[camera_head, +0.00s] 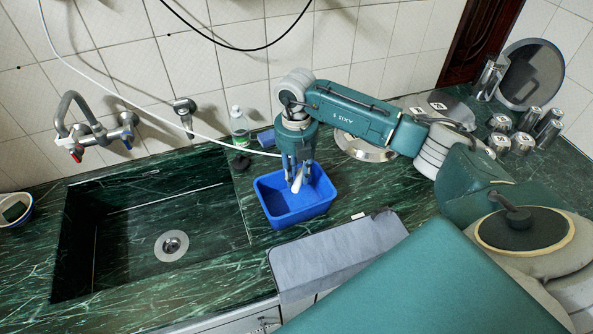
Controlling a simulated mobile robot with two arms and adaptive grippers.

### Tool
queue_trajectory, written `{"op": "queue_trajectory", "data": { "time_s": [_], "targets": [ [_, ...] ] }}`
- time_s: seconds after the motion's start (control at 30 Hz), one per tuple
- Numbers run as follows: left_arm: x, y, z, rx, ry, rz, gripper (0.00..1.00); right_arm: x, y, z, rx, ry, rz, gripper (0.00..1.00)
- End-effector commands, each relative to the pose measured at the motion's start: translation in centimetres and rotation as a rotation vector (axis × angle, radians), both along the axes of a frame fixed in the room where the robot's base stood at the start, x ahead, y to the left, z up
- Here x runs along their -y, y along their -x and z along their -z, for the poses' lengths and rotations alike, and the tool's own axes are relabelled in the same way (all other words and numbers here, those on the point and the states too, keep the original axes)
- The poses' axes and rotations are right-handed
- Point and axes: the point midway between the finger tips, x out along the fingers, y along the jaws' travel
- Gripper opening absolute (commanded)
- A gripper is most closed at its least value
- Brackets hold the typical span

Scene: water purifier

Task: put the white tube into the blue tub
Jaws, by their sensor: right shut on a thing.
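The blue tub (298,212) stands on the green counter, to the right of the sink. My right gripper (297,176) points down over the tub's opening and is shut on the white tube. The white tube (150,112) runs from the top left, across the wall and above the sink, to the gripper. A whitish piece between the fingers reaches down over the tub; I cannot tell how deep it is inside. The gripper hides part of the tub's back rim. My left gripper is not in view.
The dark green sink (130,240) with a tap (85,125) lies at the left. A grey cloth (335,255) lies in front. Metal cups (522,140) and a round lid (365,146) are at the right.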

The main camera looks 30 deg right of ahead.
Motion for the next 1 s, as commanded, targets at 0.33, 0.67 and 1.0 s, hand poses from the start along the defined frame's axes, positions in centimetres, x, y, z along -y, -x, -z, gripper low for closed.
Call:
{"op": "queue_trajectory", "data": {
  "time_s": [0.33,0.67,1.0],
  "targets": [
    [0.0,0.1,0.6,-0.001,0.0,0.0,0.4,0.0,0.0,0.9,0.001,0.0,0.0,0.0],
    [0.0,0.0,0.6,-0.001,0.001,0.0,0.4,0.0,0.0,0.9,0.001,0.0,0.0,0.47],
    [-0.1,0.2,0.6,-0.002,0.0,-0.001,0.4,0.1,-0.2,-1.9,0.005,0.001,0.0,0.47]
  ]
}}
